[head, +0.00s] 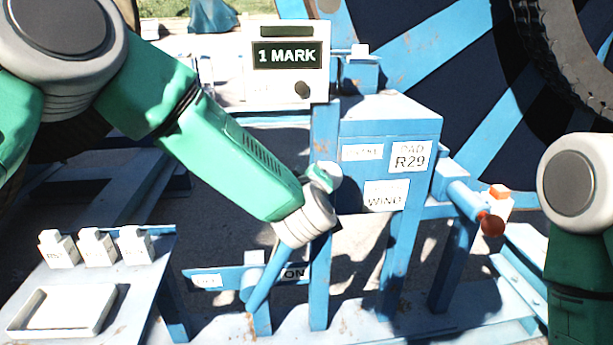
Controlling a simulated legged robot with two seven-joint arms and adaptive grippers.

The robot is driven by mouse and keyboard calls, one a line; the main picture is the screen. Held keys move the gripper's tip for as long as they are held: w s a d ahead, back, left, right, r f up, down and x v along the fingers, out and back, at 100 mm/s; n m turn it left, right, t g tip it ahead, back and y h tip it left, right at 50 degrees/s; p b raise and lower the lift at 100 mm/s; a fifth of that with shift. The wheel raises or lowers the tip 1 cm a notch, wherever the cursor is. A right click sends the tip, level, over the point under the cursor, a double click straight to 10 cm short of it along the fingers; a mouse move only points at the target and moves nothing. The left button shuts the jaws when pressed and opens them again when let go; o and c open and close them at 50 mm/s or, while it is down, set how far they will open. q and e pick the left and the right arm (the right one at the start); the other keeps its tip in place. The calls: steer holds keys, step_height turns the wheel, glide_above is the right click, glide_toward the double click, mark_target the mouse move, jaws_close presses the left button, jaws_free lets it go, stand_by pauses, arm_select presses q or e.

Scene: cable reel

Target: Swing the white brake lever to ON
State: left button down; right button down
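A brake plate with an OFF label (206,281) on the left and an ON label (293,273) on the right sits low in the middle of the head view. A slanted blue bar (263,287) rises across it from lower left to upper right, near the ON label.
A white display box (290,62) reads "1 MARK". A blue cabinet (390,125) with labels stands right of my wrist. A crank with a red knob (492,225) is further right. A table (140,262) at left holds several white blocks and a white tray (65,310).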

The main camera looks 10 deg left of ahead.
arm_select(q)
steer(key=s+r, duration=0.1)
steer(key=s, duration=0.6)
steer(key=shift+s+d+b, duration=0.15)
steer(key=shift+s+b, duration=0.25)
steer(key=shift+b, duration=0.05)
steer(key=s+a+f+m+g+b, duration=0.1)
steer(key=s+a+f+m+g, duration=0.2)
steer(key=f, duration=0.6)
steer(key=s+a+f+m+g+h+b, duration=0.1)
steer(key=s+a+f, duration=0.3)
steer(key=f, duration=0.5)
steer(key=s+a+f+m+g+b, duration=0.1)
steer(key=s+a+f+m+g, duration=0.3)
steer(key=f, duration=0.6)
steer(key=s+a+f+m+g+b, duration=0.1)
steer(key=s+a+f, duration=0.3)
steer(key=s, duration=0.5)
steer(key=s+a+f+m+g+b, duration=0.1)
steer(key=s+a+f+g, duration=0.2)
steer(key=s, duration=0.6)
steer(key=s+a+f+g+b, duration=0.1)
steer(key=s+a+f+g, duration=0.2)
steer(key=s+a+f, duration=0.2)
steer(key=s+f, duration=0.1)
steer(key=s, duration=0.2)
steer(key=shift+s+f+m+y, duration=0.15)
steer(key=shift+s+m+y, duration=0.25)
